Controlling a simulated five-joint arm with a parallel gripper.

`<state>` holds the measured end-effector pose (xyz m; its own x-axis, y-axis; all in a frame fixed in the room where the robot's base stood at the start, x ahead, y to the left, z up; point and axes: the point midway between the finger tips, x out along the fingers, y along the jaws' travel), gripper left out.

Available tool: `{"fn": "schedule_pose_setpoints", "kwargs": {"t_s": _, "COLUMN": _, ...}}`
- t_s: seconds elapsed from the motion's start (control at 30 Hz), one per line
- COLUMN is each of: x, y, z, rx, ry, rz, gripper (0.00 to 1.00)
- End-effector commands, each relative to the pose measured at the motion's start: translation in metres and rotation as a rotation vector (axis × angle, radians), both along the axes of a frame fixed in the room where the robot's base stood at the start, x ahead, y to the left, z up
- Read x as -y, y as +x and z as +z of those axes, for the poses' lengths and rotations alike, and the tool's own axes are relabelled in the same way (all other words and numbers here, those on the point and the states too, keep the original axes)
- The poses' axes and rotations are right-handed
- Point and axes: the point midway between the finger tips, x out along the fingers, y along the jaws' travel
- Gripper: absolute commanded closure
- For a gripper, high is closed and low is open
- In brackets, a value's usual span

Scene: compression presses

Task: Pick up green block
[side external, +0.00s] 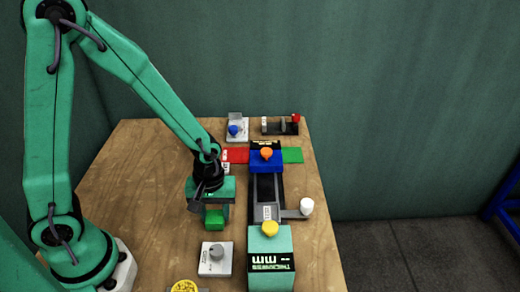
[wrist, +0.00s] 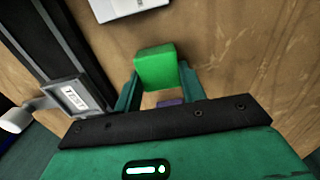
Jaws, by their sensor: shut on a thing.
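The green block (side external: 213,219) is a bright green cube below my gripper (side external: 212,210) in the side external view. In the wrist view the green block (wrist: 157,67) sits between the two fingers of my gripper (wrist: 158,82). The fingers are shut on it, one on each side. Whether the block touches the table or hangs just above it, I cannot tell.
A press with a dark rail (side external: 268,190), a blue carriage (side external: 265,161) and a teal thickness unit (side external: 271,250) stands right of my gripper. A white knob box (side external: 215,260) is close in front. Red (side external: 236,155) and green (side external: 292,155) pads lie behind. The table's left side is clear.

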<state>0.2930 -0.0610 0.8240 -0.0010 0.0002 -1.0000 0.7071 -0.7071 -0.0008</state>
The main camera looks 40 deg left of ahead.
Motion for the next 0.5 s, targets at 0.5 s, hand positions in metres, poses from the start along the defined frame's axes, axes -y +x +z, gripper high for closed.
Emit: {"fn": "schedule_pose_setpoints", "kwargs": {"t_s": 0.5, "x": 0.010, "y": -0.007, "z": 0.044, "rx": 0.004, "ry": -0.001, "rz": -0.005, "gripper": 0.80}}
